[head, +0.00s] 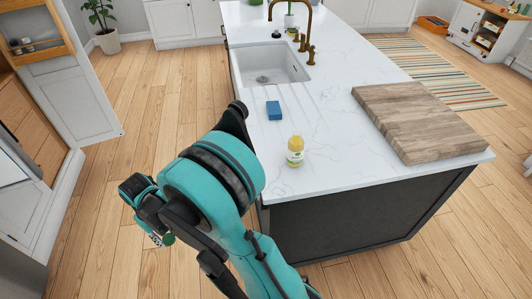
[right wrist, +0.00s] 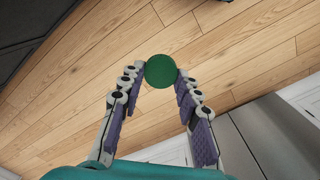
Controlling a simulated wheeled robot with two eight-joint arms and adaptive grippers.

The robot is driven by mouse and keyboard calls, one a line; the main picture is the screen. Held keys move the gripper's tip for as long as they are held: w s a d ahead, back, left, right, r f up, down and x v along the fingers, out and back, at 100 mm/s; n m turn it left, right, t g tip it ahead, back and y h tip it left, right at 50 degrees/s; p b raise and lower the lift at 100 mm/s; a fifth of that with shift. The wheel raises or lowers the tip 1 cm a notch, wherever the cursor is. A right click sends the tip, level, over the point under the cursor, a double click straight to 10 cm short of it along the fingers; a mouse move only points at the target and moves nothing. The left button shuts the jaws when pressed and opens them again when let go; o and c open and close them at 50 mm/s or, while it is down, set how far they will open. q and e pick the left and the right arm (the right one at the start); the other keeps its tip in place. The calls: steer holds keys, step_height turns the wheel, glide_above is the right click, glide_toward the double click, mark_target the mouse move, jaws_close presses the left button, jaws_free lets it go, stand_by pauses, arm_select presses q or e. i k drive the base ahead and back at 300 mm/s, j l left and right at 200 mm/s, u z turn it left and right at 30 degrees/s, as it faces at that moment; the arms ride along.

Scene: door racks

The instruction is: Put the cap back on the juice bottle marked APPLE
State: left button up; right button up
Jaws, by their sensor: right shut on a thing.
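The juice bottle (head: 295,151) stands upright on the white island top, near its front edge. It is pale yellow with a light label, too small to read, and no green cap shows on it. My right gripper (head: 160,238) is left of the island, over the floor, away from the bottle. In the right wrist view its two fingers close on a round green cap (right wrist: 160,71), held at the fingertips with its flat face toward the camera. A bit of the cap shows in the head view (head: 168,239). My left gripper is not in view.
A blue sponge (head: 274,110) lies behind the bottle, by the sink (head: 270,64) with its brass tap (head: 308,30). A thick wooden board (head: 420,120) lies to the right. The counter around the bottle is clear. A white open door (head: 75,95) stands at left.

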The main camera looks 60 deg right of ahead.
mark_target(296, 144)
steer(key=j+z, duration=0.1)
steer(key=z, duration=0.85)
steer(key=k+z, duration=0.1)
steer(key=z, duration=0.4)
steer(key=j+z, duration=0.1)
steer(key=z, duration=0.4)
steer(key=k+l, duration=0.05)
